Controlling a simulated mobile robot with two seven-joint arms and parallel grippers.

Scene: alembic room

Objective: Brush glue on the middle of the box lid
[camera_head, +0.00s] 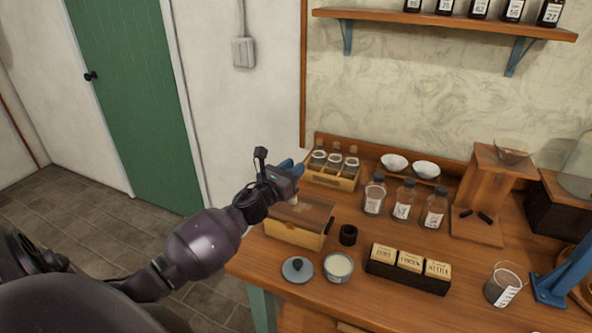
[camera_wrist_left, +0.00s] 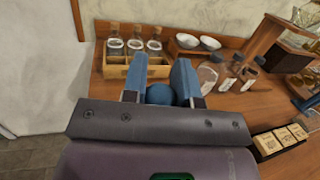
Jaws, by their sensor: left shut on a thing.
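My left gripper (camera_head: 289,174) is over the wooden box (camera_head: 292,232), which has a darker brown lid (camera_head: 316,213), at the table's left end. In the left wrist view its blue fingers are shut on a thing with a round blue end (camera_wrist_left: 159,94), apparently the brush. A pale tip (camera_head: 293,201) shows below the gripper, at or just above the lid; whether it touches is unclear. The gripper hides part of the lid, and no glue mark is clear. An open jar of white glue (camera_head: 339,266) stands in front of the box. My right gripper is out of view.
A grey knobbed jar cover (camera_head: 297,270) and a black cup (camera_head: 348,235) are near the box. A bottle rack (camera_head: 331,177), labelled bottles (camera_head: 403,200) and white bowls (camera_head: 394,162) stand behind. A dark tray of labelled blocks (camera_head: 407,272) lies right of the glue.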

